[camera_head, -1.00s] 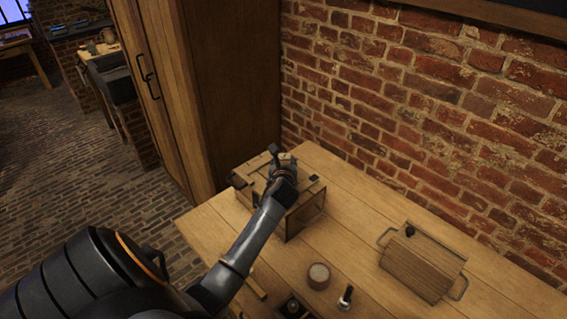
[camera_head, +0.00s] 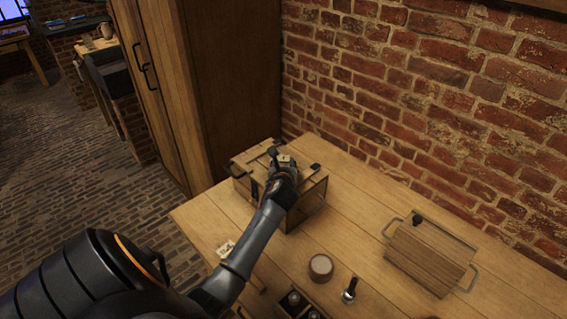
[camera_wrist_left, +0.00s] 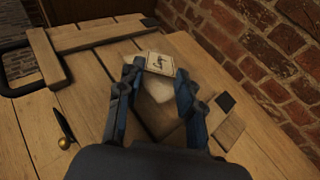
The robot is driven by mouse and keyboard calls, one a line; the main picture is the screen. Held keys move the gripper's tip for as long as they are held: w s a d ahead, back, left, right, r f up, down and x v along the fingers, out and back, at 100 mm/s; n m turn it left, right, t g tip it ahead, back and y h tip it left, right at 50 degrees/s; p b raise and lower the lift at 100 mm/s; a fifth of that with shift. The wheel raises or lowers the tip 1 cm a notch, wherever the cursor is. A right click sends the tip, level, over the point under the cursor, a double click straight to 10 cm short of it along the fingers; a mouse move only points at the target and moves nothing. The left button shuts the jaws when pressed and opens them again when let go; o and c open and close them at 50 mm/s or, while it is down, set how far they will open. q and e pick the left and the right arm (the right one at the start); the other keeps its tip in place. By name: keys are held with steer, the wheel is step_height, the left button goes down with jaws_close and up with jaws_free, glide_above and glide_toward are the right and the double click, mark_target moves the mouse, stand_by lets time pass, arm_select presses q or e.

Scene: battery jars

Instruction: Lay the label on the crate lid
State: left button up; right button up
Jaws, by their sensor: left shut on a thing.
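The label is a pale square card with dark print and shows in the left wrist view (camera_wrist_left: 160,64) between my left fingertips. In the head view it is a small pale patch (camera_head: 286,160) at the tip of my left gripper (camera_head: 279,166). My left gripper, also in the left wrist view (camera_wrist_left: 160,78), is shut on the label, over the wooden crate. The crate lid (camera_head: 309,178) has battens and dark fittings; the arm hides part of it. I cannot tell whether the label touches the lid. My right gripper is not in view.
A wooden case (camera_head: 430,262) with metal handles lies at the right of the table (camera_head: 365,215). A round wooden pot (camera_head: 320,267), a dark-tipped tool (camera_head: 349,291) and a compartment box (camera_head: 291,302) stand in front. A pale card (camera_head: 226,249) lies left of my arm. A brick wall (camera_head: 420,100) rises behind.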

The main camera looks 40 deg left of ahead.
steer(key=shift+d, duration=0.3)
arm_select(q)
steer(key=o, duration=0.8)
steer(key=shift+c, duration=0.2)
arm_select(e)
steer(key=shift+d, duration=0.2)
arm_select(q)
steer(key=shift+s+d+r, duration=0.15)
steer(key=shift+s+d, duration=0.25)
steer(key=v, duration=1.1)
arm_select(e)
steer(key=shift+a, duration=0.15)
arm_select(q)
steer(key=shift+w, duration=0.1)
